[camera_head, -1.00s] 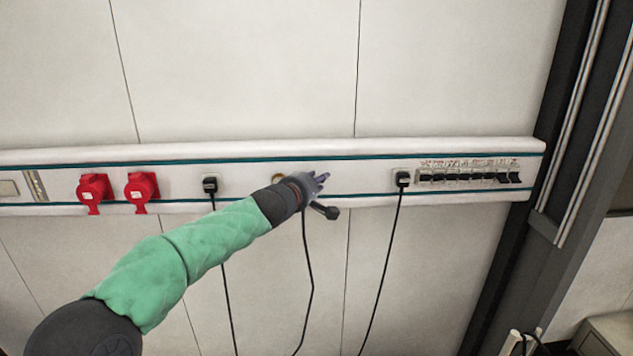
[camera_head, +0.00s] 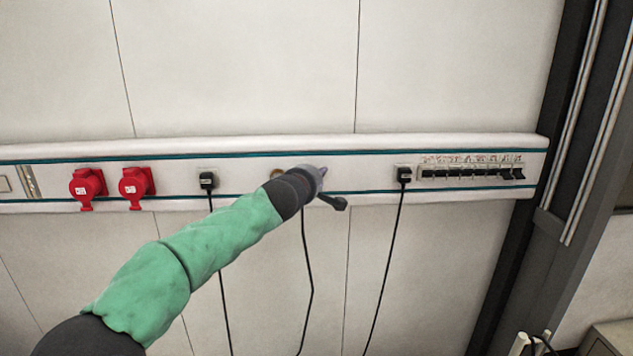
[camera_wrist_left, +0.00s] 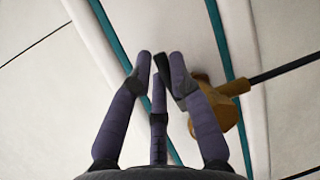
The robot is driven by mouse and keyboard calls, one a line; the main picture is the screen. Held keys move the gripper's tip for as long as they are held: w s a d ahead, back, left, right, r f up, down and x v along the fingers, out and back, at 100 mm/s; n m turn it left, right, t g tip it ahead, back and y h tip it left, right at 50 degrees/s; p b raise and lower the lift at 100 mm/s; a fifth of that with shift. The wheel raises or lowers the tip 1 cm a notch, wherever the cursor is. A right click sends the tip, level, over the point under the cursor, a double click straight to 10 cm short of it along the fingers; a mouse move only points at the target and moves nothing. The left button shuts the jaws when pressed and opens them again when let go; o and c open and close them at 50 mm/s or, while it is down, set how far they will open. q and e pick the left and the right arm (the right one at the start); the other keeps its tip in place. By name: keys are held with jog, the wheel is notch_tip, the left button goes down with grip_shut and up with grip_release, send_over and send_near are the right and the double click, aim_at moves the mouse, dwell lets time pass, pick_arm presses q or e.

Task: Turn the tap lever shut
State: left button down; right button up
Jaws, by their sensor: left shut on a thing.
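My left gripper (camera_head: 318,174) is at the wall rail, fingers drawn together, seen from behind the arm. In the left wrist view its purple fingers (camera_wrist_left: 160,65) meet near their tips, with dark material between them. A brass-coloured tap part (camera_wrist_left: 228,108) sits against the right finger, with a black rod (camera_wrist_left: 285,69) running from it to the upper right. In the head view a black rod with a thick end, apparently the tap lever (camera_head: 337,203), sticks out right and below the gripper. The grip itself is partly hidden. My right gripper is not in view.
The white rail (camera_head: 365,177) carries two red sockets (camera_head: 88,186), black plugs (camera_head: 404,174) with hanging cables, and a row of black switches (camera_head: 470,172). A brass disc (camera_head: 277,174) shows beside my wrist. A dark post (camera_head: 535,215) stands right. The wall above is clear.

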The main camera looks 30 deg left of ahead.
pick_arm(q)
jog(key=shift+f, duration=0.1)
jog(key=c, duration=1.1)
grip_release()
jog(key=shift+c, duration=0.2)
jog(key=v, duration=1.2)
jog(key=shift+w+f, duration=0.1)
jog(key=shift+f, duration=0.05)
